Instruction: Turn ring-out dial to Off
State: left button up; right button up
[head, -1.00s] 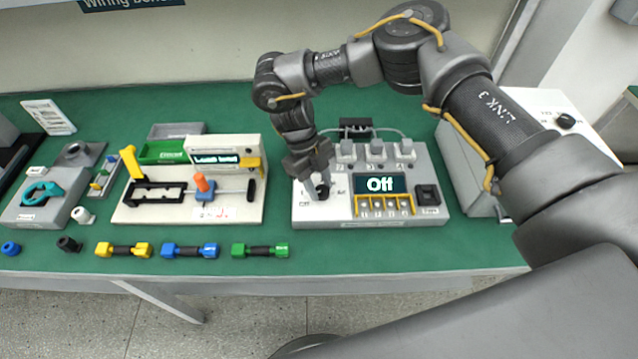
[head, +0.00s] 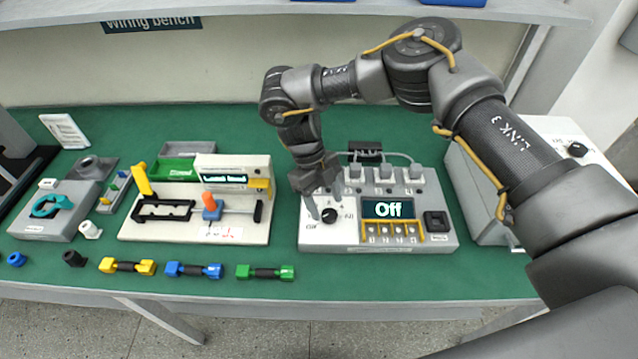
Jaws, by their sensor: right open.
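The ring-out dial (head: 329,216) is a small black knob on the left of the light grey ring-out box (head: 345,246), with markings around it. The box's display (head: 388,209) reads "Off". My right gripper (head: 326,204) points down, open, just above and behind the dial. One finger shows to the left of the knob. The knob's top shows clear, and I see no grip on it. The exact gap between fingers and knob is hard to tell. My left gripper is not in view.
Grey plugs (head: 384,173) stand along the back of the box, and a black switch (head: 436,221) sits at its right. A fixture with an orange-topped lever (head: 210,203) stands to the left. Coloured connectors (head: 194,270) lie along the front edge. Another dial box (head: 560,142) stands right, behind my arm.

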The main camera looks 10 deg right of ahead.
jog(key=v, duration=0.8)
jog(key=shift+r+b, duration=0.35)
jog(key=shift+b, duration=0.05)
jog(key=shift+a, duration=0.15)
